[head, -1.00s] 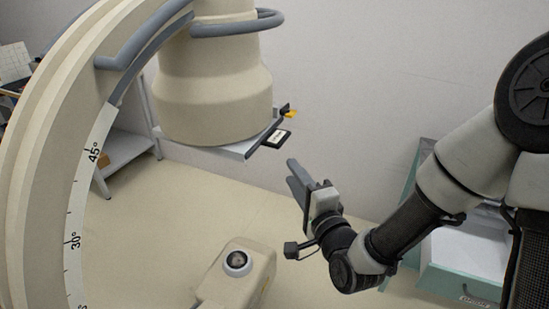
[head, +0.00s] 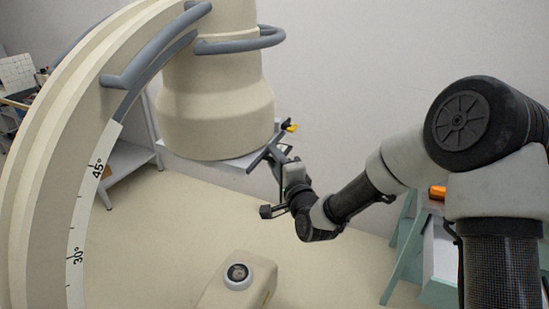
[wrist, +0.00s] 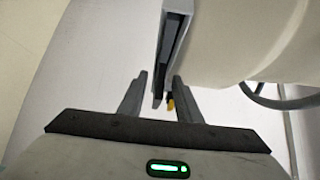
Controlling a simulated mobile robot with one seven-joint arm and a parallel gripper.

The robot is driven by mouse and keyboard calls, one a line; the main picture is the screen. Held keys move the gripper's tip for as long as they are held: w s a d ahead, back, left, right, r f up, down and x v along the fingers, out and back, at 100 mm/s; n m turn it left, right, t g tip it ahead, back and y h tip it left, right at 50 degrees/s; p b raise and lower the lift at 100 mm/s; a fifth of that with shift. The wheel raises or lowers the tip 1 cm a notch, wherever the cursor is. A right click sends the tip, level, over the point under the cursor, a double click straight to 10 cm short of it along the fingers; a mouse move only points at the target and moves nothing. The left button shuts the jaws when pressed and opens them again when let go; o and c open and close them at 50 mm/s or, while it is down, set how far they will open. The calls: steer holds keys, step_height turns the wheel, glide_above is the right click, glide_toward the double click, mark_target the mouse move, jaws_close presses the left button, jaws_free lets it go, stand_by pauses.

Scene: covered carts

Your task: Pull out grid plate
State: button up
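The grid plate, which I take to be the flat slab (head: 236,162) with a dark edge, sits under the beige cylindrical head (head: 215,105). A yellow piece (head: 290,127) shows at its far corner. My gripper (head: 264,153) is at the slab's right side and hides part of it. In the wrist view my gripper (wrist: 160,78) is open, with its fingers apart. The slab's dark end (wrist: 176,30) lines up between the fingertips there, and a bit of yellow (wrist: 170,104) shows between the fingers. I cannot tell whether the fingers touch it.
A large curved arm with a degree scale (head: 87,205) stands at the left. A beige housing with a round black-and-white top (head: 238,275) is below. A teal-framed cart (head: 405,250) is at the right. The floor between them is clear.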

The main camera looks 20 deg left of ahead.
steer(key=shift+w, duration=0.1)
steer(key=shift+r, duration=0.1)
jaws_close()
stand_by(0.3)
steer(key=shift+d, duration=0.1)
steer(key=shift+d, duration=1.85)
steer(key=shift+d+b, duration=0.25)
steer(key=shift+b, duration=0.05)
steer(key=shift+s+d, duration=0.2)
steer(key=shift+d, duration=0.3)
steer(key=shift+d, duration=0.1)
steer(key=shift+d, duration=0.5)
